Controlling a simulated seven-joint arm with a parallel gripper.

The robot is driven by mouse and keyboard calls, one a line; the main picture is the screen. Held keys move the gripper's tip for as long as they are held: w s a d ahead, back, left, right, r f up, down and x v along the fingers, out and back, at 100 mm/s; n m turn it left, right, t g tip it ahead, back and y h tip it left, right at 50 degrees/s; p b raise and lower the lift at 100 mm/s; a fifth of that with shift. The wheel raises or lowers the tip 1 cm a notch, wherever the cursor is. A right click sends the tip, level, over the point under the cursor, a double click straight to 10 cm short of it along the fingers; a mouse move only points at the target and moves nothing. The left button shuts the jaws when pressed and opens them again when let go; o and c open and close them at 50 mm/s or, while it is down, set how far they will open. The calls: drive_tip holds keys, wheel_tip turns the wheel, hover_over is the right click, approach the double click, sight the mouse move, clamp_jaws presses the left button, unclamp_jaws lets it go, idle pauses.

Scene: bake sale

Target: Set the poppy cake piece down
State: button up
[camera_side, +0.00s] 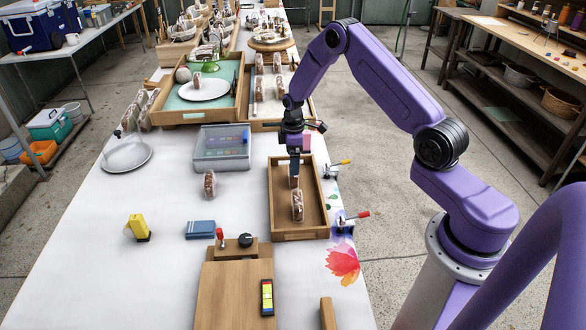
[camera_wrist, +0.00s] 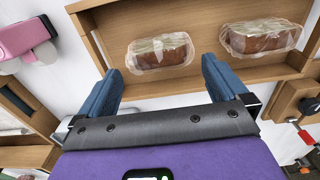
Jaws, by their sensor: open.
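Two film-wrapped brown cake pieces with pale tops lie in a shallow wooden tray. The nearer one (camera_side: 298,206) stands in the front part of the tray; in the wrist view it is the right piece (camera_wrist: 262,38). The other piece (camera_wrist: 160,52) is beside it, just beyond my fingertips and between their lines. I cannot tell by label which is the poppy cake piece. My gripper (camera_side: 295,170) is low over the tray (camera_side: 277,200), with blue fingers. In the wrist view my gripper (camera_wrist: 161,72) is open, with nothing seen clamped between the fingers.
Another wrapped piece (camera_side: 210,184) stands on the white table left of the tray. A clear-lidded box (camera_side: 222,148) is behind it. A wooden board (camera_side: 235,290) is in front. Open table lies to the left.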

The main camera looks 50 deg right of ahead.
drive_tip(key=s+a+r, duration=0.3)
drive_tip(key=a+r, duration=0.6)
drive_tip(key=r, duration=0.3)
drive_tip(key=s+a+r+n, duration=0.2)
drive_tip(key=s+a+r, duration=0.5)
drive_tip(key=s+a, duration=0.35)
drive_tip(key=s+r, duration=0.2)
drive_tip(key=s, duration=1)
drive_tip(key=s+d+r+n, duration=0.1)
drive_tip(key=s+r, duration=0.1)
drive_tip(key=s, duration=1)
drive_tip(key=shift+s+r+n, duration=0.15)
drive_tip(key=shift+r+n, duration=0.05)
drive_tip(key=shift+n, duration=0.1)
drive_tip(key=shift+d, duration=0.1)
